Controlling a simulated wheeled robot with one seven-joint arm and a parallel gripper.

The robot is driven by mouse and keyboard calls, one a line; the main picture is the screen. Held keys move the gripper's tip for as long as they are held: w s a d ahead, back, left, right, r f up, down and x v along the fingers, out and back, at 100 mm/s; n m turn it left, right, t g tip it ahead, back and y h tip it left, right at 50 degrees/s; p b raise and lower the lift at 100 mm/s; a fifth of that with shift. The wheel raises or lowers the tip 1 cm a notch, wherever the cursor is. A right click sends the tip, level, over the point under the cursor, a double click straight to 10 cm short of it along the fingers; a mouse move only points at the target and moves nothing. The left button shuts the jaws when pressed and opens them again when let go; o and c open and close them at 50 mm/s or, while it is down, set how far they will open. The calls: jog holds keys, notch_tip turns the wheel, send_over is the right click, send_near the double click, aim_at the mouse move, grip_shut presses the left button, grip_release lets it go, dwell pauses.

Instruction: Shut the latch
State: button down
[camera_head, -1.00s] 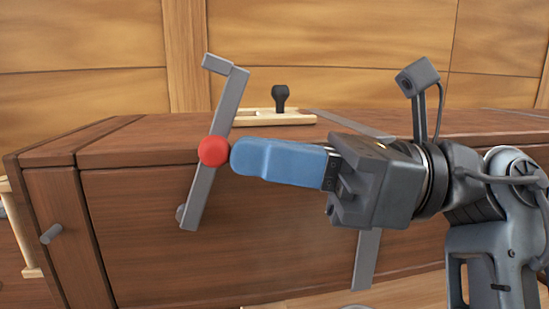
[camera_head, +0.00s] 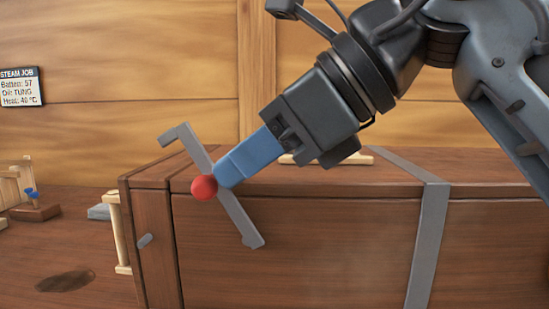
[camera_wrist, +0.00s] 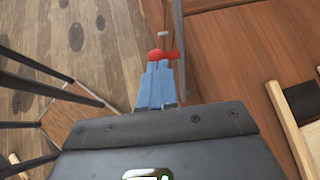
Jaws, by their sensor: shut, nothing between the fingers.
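The latch (camera_head: 236,212) is a grey bar on the front of a brown wooden chest, with a hooked upper end and a red knob (camera_head: 204,188) partway along it. It tilts up to the left, its hook above and right of a grey peg (camera_head: 145,240) on the chest's left part. The hook and peg are apart. My gripper (camera_head: 224,176) is shut and empty, its blue fingertips against or very near the right side of the knob. In the wrist view the red knob (camera_wrist: 162,54) is just beyond the fingertips (camera_wrist: 157,66), beside the grey bar (camera_wrist: 178,45).
The wooden chest (camera_head: 300,245) has a grey metal strap (camera_head: 428,235) right of the latch. A sign (camera_head: 21,87) hangs on the wall at left.

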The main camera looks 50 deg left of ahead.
jog(key=shift+s+a+f+n+t+h, duration=0.15)
jog(key=shift+s+a+f+t+h, duration=0.85)
jog(key=shift+s, duration=0.25)
jog(key=shift+s+a+f+n+t+h, duration=0.2)
jog(key=shift+s+a+f+t+h, duration=0.7)
jog(key=shift+s+a+t, duration=0.3)
jog(key=shift+s+a+f+n+t+h, duration=0.15)
jog(key=shift+s+a+f+t+h, duration=0.8)
jog(key=shift+s, duration=0.4)
jog(key=shift+s+f, duration=0.1)
jog(key=shift+f, duration=0.2)
jog(key=s+r+p, duration=0.2)
jog(key=s+r, duration=0.1)
jog(key=r, duration=1.1)
jog(key=shift+s+p, duration=0.35)
jog(key=shift+r, duration=0.1)
